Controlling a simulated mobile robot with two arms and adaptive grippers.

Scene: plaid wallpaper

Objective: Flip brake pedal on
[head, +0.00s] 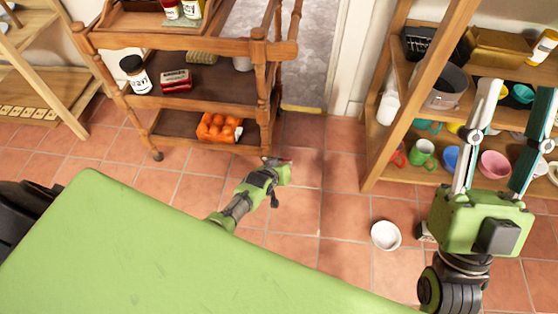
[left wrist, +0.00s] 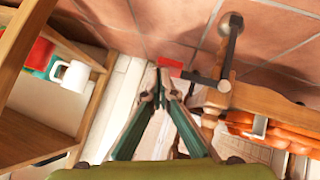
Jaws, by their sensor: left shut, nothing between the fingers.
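The brake pedal is a small red tab (left wrist: 170,63) in the left wrist view, by a dark bar and caster (left wrist: 232,28) at the foot of the wooden cart. My left gripper (left wrist: 161,82) is shut and empty, its fingertips right at the tab; I cannot tell whether they touch it. In the head view my left gripper (head: 283,174) is low at the cart's right front leg, with a bit of red just behind it; its fingers are hidden there. My right gripper (head: 519,90) is open and empty at the right, in front of the shelf.
The wooden cart (head: 180,126) holds a jar (head: 135,74), a red box (head: 176,80) and a crate of orange items (head: 219,128). A shelf with cups (head: 450,177) stands at the right.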

